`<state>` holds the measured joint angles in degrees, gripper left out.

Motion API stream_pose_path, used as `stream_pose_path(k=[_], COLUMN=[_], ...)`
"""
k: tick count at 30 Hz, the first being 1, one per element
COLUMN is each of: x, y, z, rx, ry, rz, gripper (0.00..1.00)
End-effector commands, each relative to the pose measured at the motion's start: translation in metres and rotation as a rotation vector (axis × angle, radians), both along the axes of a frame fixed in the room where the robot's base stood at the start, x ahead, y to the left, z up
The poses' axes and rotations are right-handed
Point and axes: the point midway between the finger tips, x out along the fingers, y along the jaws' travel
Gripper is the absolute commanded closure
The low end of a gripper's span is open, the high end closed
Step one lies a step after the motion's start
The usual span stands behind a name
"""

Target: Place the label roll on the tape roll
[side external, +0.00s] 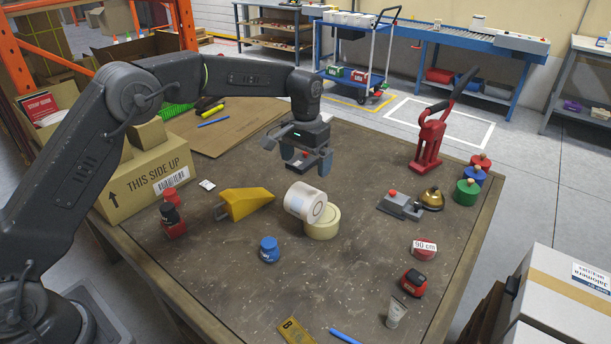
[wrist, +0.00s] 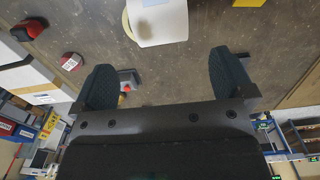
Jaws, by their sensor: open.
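The label roll (side external: 305,202) is a white cylinder near the middle of the table. It leans tilted against or on the tape roll (side external: 323,225), a cream, flat ring lying on the table; how far it rests on top is hard to tell. In the wrist view the white label roll (wrist: 160,20) is at the top edge, partly covering the tape roll (wrist: 128,22). My gripper (side external: 308,165) is open and empty above and behind the rolls, apart from both. Its two fingers (wrist: 168,80) are spread wide in the wrist view.
The front middle of the table is mostly clear.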

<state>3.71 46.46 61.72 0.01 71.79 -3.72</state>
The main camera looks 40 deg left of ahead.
Motion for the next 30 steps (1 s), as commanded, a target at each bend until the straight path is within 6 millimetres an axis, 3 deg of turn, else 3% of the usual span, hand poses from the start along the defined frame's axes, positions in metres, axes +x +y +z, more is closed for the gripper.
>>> stream_pose_path(k=[11, 14, 17, 24, 30], x=[-0.002, -0.012, -0.034, -0.121, -0.205], y=[0.000, 0.003, 0.007, 0.019, 0.027], z=[0.017, 0.036, 0.067, 0.136, 0.160], rx=[0.000, -0.002, -0.004, -0.008, -0.008], ry=[-0.005, -0.027, -0.068, -0.191, -0.296], rz=[0.000, 0.000, 0.001, 0.001, 0.000], gripper=[0.00, 0.00, 0.00, 0.00, 0.00])
